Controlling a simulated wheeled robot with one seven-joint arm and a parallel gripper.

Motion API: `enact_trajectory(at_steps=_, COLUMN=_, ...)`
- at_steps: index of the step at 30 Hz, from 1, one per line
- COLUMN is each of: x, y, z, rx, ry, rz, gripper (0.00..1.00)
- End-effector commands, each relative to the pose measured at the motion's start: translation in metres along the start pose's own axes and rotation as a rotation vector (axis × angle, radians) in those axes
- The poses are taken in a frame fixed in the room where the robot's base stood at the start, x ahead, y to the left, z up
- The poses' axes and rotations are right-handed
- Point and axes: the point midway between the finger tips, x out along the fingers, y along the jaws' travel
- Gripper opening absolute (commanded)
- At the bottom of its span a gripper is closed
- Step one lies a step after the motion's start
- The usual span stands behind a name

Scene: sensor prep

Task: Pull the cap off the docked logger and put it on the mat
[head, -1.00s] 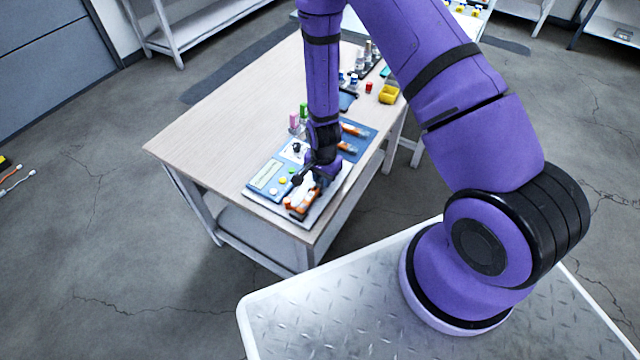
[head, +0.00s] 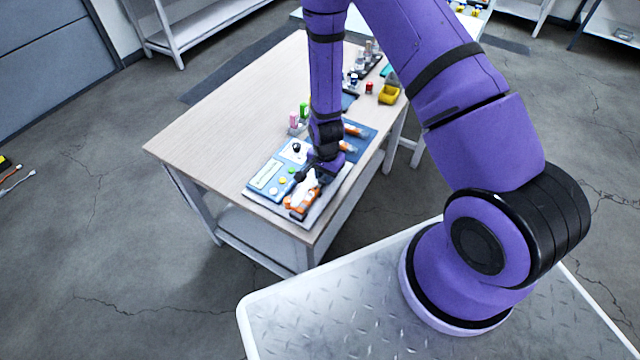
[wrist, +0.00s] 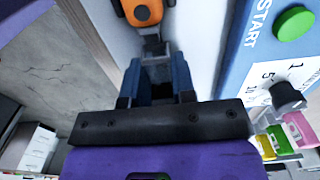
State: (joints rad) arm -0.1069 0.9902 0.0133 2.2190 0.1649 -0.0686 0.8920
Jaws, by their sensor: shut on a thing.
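The docked logger (head: 301,204) is orange and sits at the near end of the table, in front of the blue panel. My gripper (wrist: 155,75) is shut on the cap, which is mostly hidden between the fingers. In the head view my gripper (head: 309,174) is low over the table, just behind the logger. I cannot tell whether the cap still touches the logger. The blue mat (head: 366,143) lies behind and to the right of my gripper, with orange items on it.
A blue panel (head: 262,187) with a screen, buttons and a knob (wrist: 287,97) stands close on the left. Pink (head: 294,119) and green (head: 304,109) items are behind it. A yellow bin (head: 389,94) and bottles are at the far end. The table's left side is clear.

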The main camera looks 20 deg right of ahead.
Motion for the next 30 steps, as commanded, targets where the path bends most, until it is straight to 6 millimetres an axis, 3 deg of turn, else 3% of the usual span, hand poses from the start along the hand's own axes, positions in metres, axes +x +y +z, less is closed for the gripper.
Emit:
enact_trajectory(at_steps=11, x=-0.001, y=0.0, z=0.0, rx=0.0, ry=0.0, rz=0.0, gripper=0.11)
enact_trajectory(at_steps=30, x=-0.028, y=0.0, z=0.0, rx=0.0, ry=0.0, rz=-0.001, gripper=0.11)
